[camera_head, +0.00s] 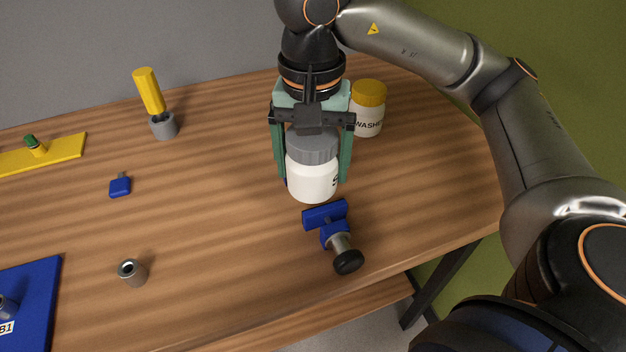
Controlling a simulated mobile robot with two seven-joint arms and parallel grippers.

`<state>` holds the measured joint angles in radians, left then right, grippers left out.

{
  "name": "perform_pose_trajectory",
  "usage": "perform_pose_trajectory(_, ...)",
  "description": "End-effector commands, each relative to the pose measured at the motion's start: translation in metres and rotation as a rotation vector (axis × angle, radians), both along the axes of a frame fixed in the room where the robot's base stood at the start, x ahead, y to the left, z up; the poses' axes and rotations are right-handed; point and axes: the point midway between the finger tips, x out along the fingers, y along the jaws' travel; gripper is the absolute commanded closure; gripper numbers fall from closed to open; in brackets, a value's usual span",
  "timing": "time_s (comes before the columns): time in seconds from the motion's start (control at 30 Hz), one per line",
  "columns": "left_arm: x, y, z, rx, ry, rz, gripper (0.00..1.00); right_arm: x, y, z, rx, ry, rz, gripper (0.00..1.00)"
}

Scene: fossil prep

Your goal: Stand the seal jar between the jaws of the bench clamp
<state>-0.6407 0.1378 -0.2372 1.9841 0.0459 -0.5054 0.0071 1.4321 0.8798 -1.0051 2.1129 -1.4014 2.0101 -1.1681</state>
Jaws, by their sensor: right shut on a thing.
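The seal jar (312,180) is white with a grey lid and a partly visible label starting with "S". My right gripper (313,170) points down and is shut on the jar, with a green finger on each side of it. The jar is upright. The bench clamp (335,235) is blue with a black knob; its near jaw shows just below the jar in the picture. The jar and fingers hide the rest of the clamp, and I cannot tell whether the jar's base touches anything. My left gripper is not in view.
A yellow-lidded washer jar (368,118) stands close behind and right of my right gripper. A grey holder (163,126) with a yellow-handled tool, a small blue piece (120,187), a metal cylinder (132,272), a yellow plate (65,149) and a blue board (38,290) are leftward.

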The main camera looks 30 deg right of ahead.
Motion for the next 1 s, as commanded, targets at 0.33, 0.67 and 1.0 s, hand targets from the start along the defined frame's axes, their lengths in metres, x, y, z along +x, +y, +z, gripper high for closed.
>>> perform_pose_trajectory(0.33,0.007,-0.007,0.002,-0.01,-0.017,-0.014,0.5,0.02,-0.015,-0.03,0.003,-0.001,-0.001,0.76)
perform_pose_trajectory(0.67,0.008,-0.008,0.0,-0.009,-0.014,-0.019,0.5,0.024,-0.019,-0.067,0.001,-0.002,0.0,0.76)
perform_pose_trajectory(1.0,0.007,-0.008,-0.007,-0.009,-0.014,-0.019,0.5,0.024,-0.018,-0.072,0.002,-0.003,0.0,0.76)
